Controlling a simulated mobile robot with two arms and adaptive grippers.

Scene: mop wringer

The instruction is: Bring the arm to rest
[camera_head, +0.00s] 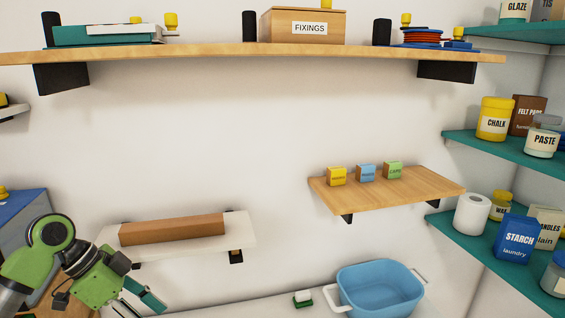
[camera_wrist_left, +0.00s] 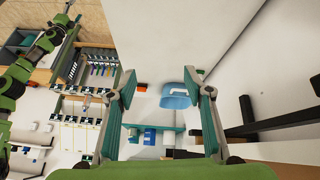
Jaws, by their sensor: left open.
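My left gripper (camera_head: 143,302) is at the lower left of the head view, in front of and below the white wall shelf. In the left wrist view its two fingers (camera_wrist_left: 161,115) stand wide apart with nothing between them close by. The blue tub (camera_head: 378,289) with pale handles sits at the bottom of the head view, well to the right of this gripper. The tub also shows, small and far off, in the left wrist view (camera_wrist_left: 175,97). A green jointed arm runs up the left edge of that view; its end is too small to read.
A brown block (camera_head: 172,229) lies on the white shelf (camera_head: 243,229) just above my left gripper. A wooden shelf (camera_head: 430,187) holds three small boxes. A long shelf (camera_head: 250,51) spans the top. Teal shelves (camera_head: 467,229) with jars stand right. Open space lies mid-wall.

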